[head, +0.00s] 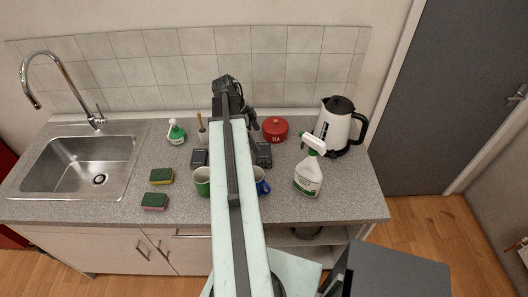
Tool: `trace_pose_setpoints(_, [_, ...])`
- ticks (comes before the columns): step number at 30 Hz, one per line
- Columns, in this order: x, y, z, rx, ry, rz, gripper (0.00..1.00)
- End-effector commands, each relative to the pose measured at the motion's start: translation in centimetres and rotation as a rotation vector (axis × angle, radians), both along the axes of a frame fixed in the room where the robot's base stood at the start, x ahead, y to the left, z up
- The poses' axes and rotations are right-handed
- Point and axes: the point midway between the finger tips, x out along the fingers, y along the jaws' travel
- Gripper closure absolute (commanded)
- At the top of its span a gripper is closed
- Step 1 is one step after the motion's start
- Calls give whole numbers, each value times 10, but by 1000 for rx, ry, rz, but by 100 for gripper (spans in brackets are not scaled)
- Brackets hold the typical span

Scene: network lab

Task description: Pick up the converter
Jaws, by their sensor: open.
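Two small dark boxes sit on the counter on either side of my arm. One dark box (199,158) is to the left, and another dark box (264,155) is to the right, partly behind the arm. Either could be the converter; I cannot tell which. My gripper (251,121) is at the far end of the arm, above the back of the counter and beyond both boxes in the picture. It is open, and its fingers are small and partly hidden by the arm. I see nothing held in it.
A green mug (202,182) and a blue mug (262,187) stand in front of the boxes. A red tea tin (275,129), spray bottle (309,176) and kettle (337,127) are to the right. Sponges (162,176), a soap bottle (177,134) and the sink (88,165) are left.

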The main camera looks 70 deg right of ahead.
Motion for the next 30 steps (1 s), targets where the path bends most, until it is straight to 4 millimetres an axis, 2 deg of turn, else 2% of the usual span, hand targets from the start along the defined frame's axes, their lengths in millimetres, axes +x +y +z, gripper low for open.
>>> trace_pose_setpoints(6, [-4,-1,-26,1,-1,9,0])
trace_pose_setpoints(11, [-4,0,-27,2,0,14,0])
trace_pose_setpoints(21, [-21,-4,-74,2,0,15,0])
trace_pose_setpoints(28, [-22,-5,-71,2,0,17,0])
trace_pose_setpoints(29, [-22,-5,-71,2,0,18,6])
trace_pose_setpoints(30, [-22,-5,-71,2,0,18,17])
